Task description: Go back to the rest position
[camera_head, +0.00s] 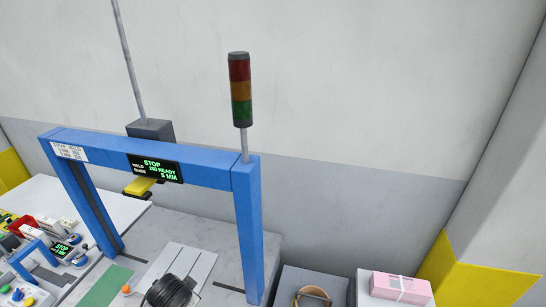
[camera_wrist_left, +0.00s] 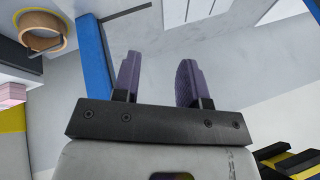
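My left gripper (camera_wrist_left: 160,78) shows in the left wrist view with two purple fingers standing well apart. Nothing is between the fingers, and they touch nothing that I can see. Neither gripper shows in the head view. My right gripper is in neither view. The head view shows a blue frame (camera_head: 190,170) over a grey table, with a display (camera_head: 155,168) reading STOP and READY.
A signal tower (camera_head: 240,90) stands on the frame. A tan ring (camera_head: 313,297) and a pink box (camera_head: 401,287) are at the lower right. A panel with buttons (camera_head: 25,292) is at the lower left. A black ribbed object (camera_head: 170,292) is at the bottom edge.

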